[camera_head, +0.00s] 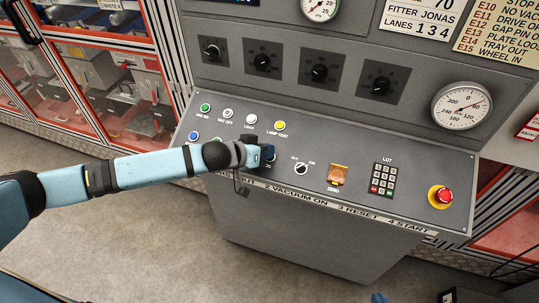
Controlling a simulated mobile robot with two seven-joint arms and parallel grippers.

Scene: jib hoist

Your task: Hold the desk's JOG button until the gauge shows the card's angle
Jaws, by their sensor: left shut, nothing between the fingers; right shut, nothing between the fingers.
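The grey control desk (330,215) slopes toward me with buttons and switches. My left gripper (265,156) comes in from the left, shut and empty, over the middle-left of the desk. It hides the panel beneath, and I cannot tell whether it touches a button. No JOG label is readable.
Green (205,107), white and yellow (279,125) buttons line the desk's upper left, with a blue one (193,135) below. An orange ZERO cover (338,174), a keypad (384,178) and a red emergency button (443,196) are to the right. Red-framed cabinets (110,80) stand left.

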